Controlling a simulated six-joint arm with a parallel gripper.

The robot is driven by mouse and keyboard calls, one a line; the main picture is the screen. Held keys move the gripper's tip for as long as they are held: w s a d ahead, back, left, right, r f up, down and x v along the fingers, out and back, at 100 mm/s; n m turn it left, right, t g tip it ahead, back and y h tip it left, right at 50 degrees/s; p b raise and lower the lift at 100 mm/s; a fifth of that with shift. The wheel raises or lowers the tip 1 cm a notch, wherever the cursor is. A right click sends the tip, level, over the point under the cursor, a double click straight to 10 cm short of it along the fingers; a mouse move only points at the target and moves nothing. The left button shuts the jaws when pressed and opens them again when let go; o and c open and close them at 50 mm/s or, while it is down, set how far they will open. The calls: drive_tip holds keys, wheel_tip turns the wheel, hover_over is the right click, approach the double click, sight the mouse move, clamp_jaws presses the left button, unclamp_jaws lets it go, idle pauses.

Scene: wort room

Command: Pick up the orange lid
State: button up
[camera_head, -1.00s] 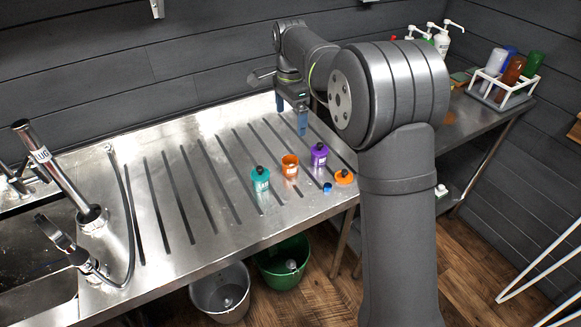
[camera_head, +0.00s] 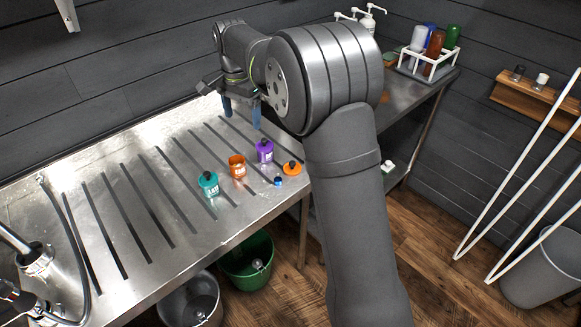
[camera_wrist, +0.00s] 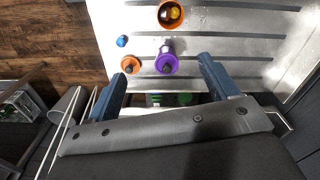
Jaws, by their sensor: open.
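The orange lid (camera_head: 292,168), a flat disc with a dark knob, lies on the steel drainboard near its front right edge. In the wrist view the orange lid (camera_wrist: 130,65) is near the left fingertip. My gripper (camera_head: 241,113) is open and empty above the drainboard, behind the small vessels. In the wrist view my gripper (camera_wrist: 163,68) has its blue fingers wide apart, with the purple bottle (camera_wrist: 166,63) between them in the picture. An open orange jar (camera_head: 238,168) stands left of the purple bottle.
A small blue cap (camera_head: 278,181) lies close to the lid. A teal bottle (camera_head: 208,184) stands further left. The slotted drainboard (camera_head: 140,170) is clear at left. A white rack of bottles (camera_head: 428,62) stands at the back right. A green bucket (camera_head: 247,262) is below.

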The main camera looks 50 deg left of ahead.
drive_tip(key=w+d+f+n, duration=0.2)
drive_tip(key=w+d+n, duration=0.7)
drive_tip(key=w+n, duration=0.25)
drive_tip(key=n, duration=0.1)
hover_over(292, 166)
drive_tip(key=w, duration=0.1)
wheel_tip(292, 166, down, 12)
drive_tip(key=shift+d+r, duration=0.15)
drive_tip(key=shift+r, duration=0.1)
drive_tip(key=shift+s+a+f, duration=0.1)
drive_tip(key=shift+a+f, duration=0.05)
drive_tip(key=shift+f, duration=1.25)
drive_tip(key=shift+s+a+f, duration=0.1)
drive_tip(key=shift+a+f, duration=0.05)
drive_tip(key=shift+f, duration=1.2)
drive_tip(key=c, duration=1)
